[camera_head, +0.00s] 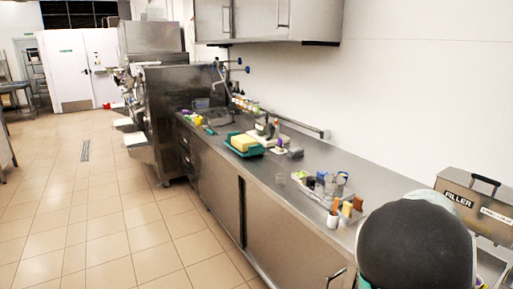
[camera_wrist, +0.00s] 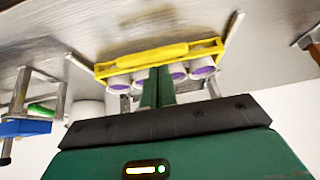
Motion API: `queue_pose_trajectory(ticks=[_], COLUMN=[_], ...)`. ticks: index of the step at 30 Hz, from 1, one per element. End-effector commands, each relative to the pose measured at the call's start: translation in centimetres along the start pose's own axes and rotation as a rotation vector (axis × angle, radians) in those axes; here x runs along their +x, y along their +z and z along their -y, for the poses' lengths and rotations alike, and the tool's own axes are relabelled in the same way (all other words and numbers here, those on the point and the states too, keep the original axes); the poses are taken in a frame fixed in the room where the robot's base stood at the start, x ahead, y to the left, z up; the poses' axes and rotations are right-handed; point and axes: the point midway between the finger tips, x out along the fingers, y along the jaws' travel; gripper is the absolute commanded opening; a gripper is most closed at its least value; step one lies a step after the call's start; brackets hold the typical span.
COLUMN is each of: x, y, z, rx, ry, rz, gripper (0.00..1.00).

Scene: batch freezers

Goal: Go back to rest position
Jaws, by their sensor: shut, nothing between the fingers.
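My gripper (camera_wrist: 158,88) shows in the wrist view. Its two green fingers are together, with nothing held between them. Just beyond the fingertips in the picture is a yellow holder (camera_wrist: 158,56) with several white, purple-ended containers (camera_wrist: 203,68) beside it. I cannot tell whether the fingers touch the holder. In the head view I cannot make out the gripper's fingers.
A long steel counter (camera_head: 262,173) runs along the right wall. It carries a green tray with a yellow block (camera_head: 243,143), small bottles and cups (camera_head: 333,187), and a FILLER box (camera_head: 477,203). A steel machine (camera_head: 170,110) stands beyond. Tiled floor (camera_head: 100,205) is clear on the left.

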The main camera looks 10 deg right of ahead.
Motion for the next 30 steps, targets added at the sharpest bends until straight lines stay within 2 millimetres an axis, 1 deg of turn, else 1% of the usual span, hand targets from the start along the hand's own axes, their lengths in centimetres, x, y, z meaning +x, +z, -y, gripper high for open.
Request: queue_pose_trajectory(ticks=[5,8,9,11,15,17,18,20,21,24,27,30], x=[-4.8,-8.3,-9.9,-12.2,-17.7,-20.0,-21.5,-23.6,-25.0,-28.0,-30.4,-31.9], y=[4.5,7.6,8.8,10.6,15.0,16.8,18.0,19.9,21.1,24.2,27.0,29.2], z=[3.7,5.8,6.5,7.3,8.5,8.7,8.7,8.5,8.3,7.3,6.0,4.7], rx=[-0.078,-0.152,-0.184,-0.237,-0.374,-0.438,-0.481,-0.549,-0.594,-0.71,-0.822,-0.91], ry=[-0.142,-0.229,-0.263,-0.31,-0.41,-0.446,-0.468,-0.498,-0.515,-0.547,-0.562,-0.563], rz=[0.094,0.143,0.159,0.179,0.206,0.209,0.208,0.203,0.197,0.173,0.141,0.109], gripper=[0.0,0.0,0.0,0.0,0.0,0.0,0.0,0.0,0.0,0.0,0.0,0.0])
